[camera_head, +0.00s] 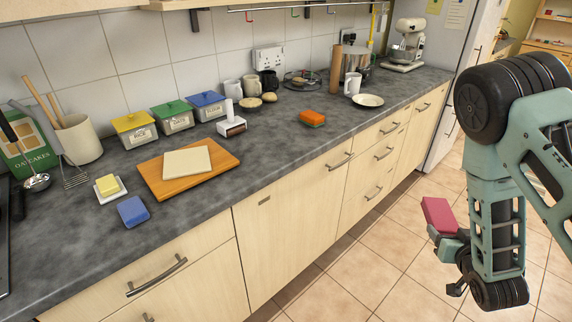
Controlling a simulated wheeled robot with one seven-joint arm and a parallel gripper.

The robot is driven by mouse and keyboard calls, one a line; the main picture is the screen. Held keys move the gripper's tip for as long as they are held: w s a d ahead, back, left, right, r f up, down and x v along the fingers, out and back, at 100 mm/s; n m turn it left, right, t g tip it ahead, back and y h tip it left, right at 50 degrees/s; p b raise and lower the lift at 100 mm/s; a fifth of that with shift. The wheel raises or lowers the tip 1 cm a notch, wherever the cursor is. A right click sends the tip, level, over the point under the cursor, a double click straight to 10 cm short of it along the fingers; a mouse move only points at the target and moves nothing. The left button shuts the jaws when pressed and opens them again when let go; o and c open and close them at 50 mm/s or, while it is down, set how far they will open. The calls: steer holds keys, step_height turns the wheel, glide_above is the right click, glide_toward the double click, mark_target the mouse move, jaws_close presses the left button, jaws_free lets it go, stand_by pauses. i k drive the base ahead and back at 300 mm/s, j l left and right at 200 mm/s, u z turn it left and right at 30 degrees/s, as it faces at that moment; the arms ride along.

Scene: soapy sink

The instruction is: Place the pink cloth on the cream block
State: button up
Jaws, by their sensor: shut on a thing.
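The pink cloth (438,214) looks like a flat pinkish-red slab. My gripper (436,232) is shut on it and holds it out over the floor at the right, well away from the counter. The fingertips are mostly hidden by the cloth. The cream block (187,162) is a flat, pale square slab lying on an orange-brown wooden board (220,165) on the counter at the left. Its top is bare.
A blue sponge (133,211) and a butter dish (110,188) lie left of the board. Coloured-lid canisters (174,117) and a white-handled brush (231,122) stand behind it. An orange sponge (312,118) and plate (368,101) lie further right. The counter (268,140) is clear between.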

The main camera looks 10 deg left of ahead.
mark_target(186, 160)
steer(key=k+u, duration=0.1)
steer(key=u, duration=0.3)
steer(key=k+u, duration=0.1)
steer(key=u, duration=0.25)
steer(key=k+u, duration=0.1)
steer(key=u, duration=0.3)
